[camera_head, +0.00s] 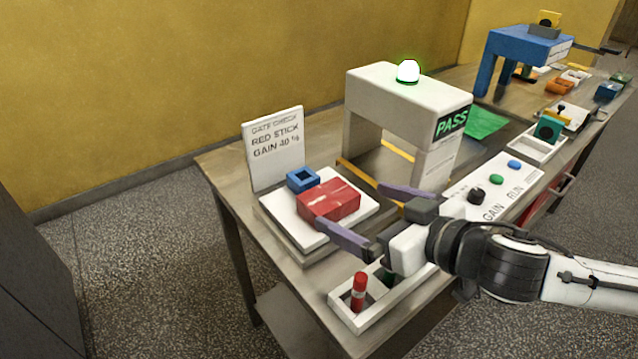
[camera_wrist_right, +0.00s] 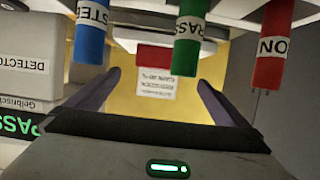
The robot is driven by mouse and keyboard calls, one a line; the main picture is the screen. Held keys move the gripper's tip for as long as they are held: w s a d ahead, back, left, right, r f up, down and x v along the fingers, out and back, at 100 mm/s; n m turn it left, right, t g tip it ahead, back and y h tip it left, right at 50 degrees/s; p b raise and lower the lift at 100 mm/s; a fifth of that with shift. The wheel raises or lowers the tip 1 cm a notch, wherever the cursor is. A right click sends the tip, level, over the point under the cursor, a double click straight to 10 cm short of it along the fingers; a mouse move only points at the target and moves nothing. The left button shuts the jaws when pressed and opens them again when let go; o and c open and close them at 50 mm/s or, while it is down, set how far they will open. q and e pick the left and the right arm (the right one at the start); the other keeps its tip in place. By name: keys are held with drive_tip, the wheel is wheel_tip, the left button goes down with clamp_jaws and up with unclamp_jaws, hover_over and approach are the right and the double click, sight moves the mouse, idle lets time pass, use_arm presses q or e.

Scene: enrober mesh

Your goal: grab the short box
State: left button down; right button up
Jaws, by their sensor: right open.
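A red box (camera_head: 330,200) with a pale mark on top lies on a white platform (camera_head: 285,226) at the near left of the bench. A small blue open-topped block (camera_head: 303,179) sits beside it, toward the sign. I cannot tell for sure which is the short box. My right gripper (camera_head: 352,208) is open, with its two purple fingers spread and pointing toward the red box. Whether a finger touches the box is unclear. In the right wrist view, the red box (camera_wrist_right: 154,58) shows upside down beyond the open fingers (camera_wrist_right: 157,82). My left gripper is out of view.
A sign (camera_head: 275,147) stands behind the platform. A white arch (camera_head: 385,92) reading PASS has a lit green lamp. A tray (camera_head: 345,312) at the front holds a red stick (camera_head: 358,292); green (camera_wrist_right: 187,40) and blue (camera_wrist_right: 91,30) sticks hang in the inverted wrist view. A control panel (camera_head: 500,185) lies right.

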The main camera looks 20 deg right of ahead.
sight(333, 198)
drive_tip(key=x, duration=0.3)
drive_tip(key=shift+a+p, duration=0.2)
drive_tip(key=shift+p, duration=0.1)
drive_tip(key=p+x, duration=0.1)
drive_tip(key=x, duration=0.5)
drive_tip(key=shift+f, duration=0.1)
drive_tip(key=c, duration=1.3)
